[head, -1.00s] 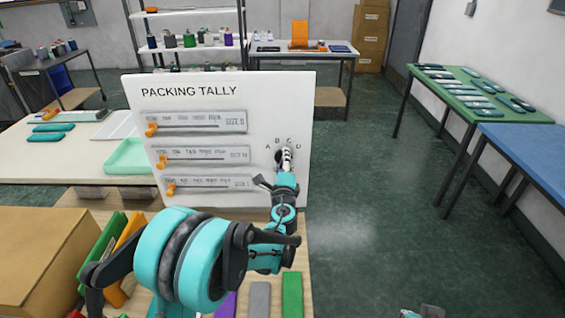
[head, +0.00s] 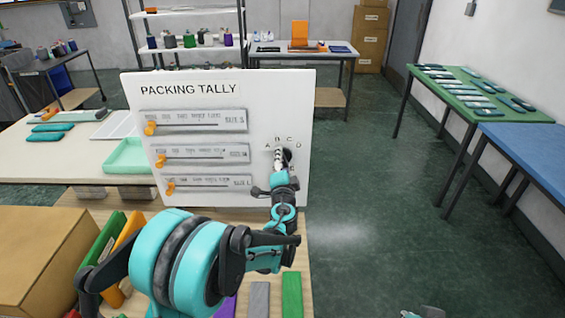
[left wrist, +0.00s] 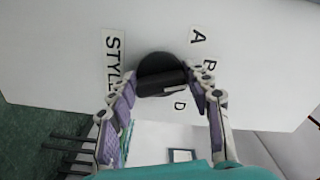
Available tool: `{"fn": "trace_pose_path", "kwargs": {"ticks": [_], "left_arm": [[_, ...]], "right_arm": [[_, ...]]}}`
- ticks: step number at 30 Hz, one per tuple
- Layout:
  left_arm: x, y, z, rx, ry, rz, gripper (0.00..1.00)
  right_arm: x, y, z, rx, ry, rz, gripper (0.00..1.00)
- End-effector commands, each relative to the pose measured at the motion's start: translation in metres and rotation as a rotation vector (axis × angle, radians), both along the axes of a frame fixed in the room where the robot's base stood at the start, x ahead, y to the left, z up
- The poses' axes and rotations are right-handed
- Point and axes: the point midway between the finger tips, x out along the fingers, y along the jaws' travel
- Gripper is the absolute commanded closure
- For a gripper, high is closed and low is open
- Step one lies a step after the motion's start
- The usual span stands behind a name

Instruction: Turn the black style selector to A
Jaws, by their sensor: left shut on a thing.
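The black style selector (left wrist: 160,68) is a round dial with a raised bar on the white panel. In the left wrist view, letters A (left wrist: 197,36), B (left wrist: 209,66) and D (left wrist: 180,105) stand around it; C is hidden by a finger. The bar's right end faces roughly toward B, but its exact setting is unclear. My left gripper (left wrist: 160,88) is shut on the selector, one finger at each end of the bar. In the head view, my left gripper (head: 281,160) covers much of the selector.
The panel (head: 275,95), headed PACKING TALLY, has three sliders with orange knobs (head: 150,128) left of the selector. A cardboard box (head: 40,255) and coloured boards (head: 292,295) are on the near table. The floor right of the panel is clear.

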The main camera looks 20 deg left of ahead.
Motion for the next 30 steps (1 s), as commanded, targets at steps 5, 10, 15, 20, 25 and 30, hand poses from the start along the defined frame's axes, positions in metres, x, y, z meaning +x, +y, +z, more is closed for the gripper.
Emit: {"fn": "trace_pose_path", "kwargs": {"ticks": [5, 10, 15, 20, 25, 30], "left_arm": [[0.0003, 0.0001, -0.0008, -0.158, -0.045, 0.001, 0.80], [0.0005, -0.0002, -0.0011, -0.298, -0.085, 0.001, 0.80], [0.0006, -0.0004, -0.0013, -0.414, -0.120, 0.001, 0.80], [0.0007, -0.0006, -0.0014, -0.495, -0.143, 0.001, 0.80], [0.0007, -0.0008, -0.0015, -0.547, -0.158, 0.001, 0.80], [0.0007, -0.0008, -0.0015, -0.571, -0.165, 0.001, 0.80]], "right_arm": [[0.0000, 0.0000, -0.0022, 0.000, 0.000, 0.000, 1.00], [0.0000, 0.0000, -0.0036, 0.000, 0.000, 0.000, 1.00], [0.0000, 0.0000, -0.0045, 0.000, 0.000, 0.000, 1.00], [0.0000, 0.0000, -0.0052, 0.000, 0.000, 0.000, 1.00], [0.0000, 0.0000, -0.0055, 0.000, 0.000, 0.000, 1.00], [0.0000, 0.0000, -0.0057, 0.000, 0.000, 0.000, 1.00]]}}
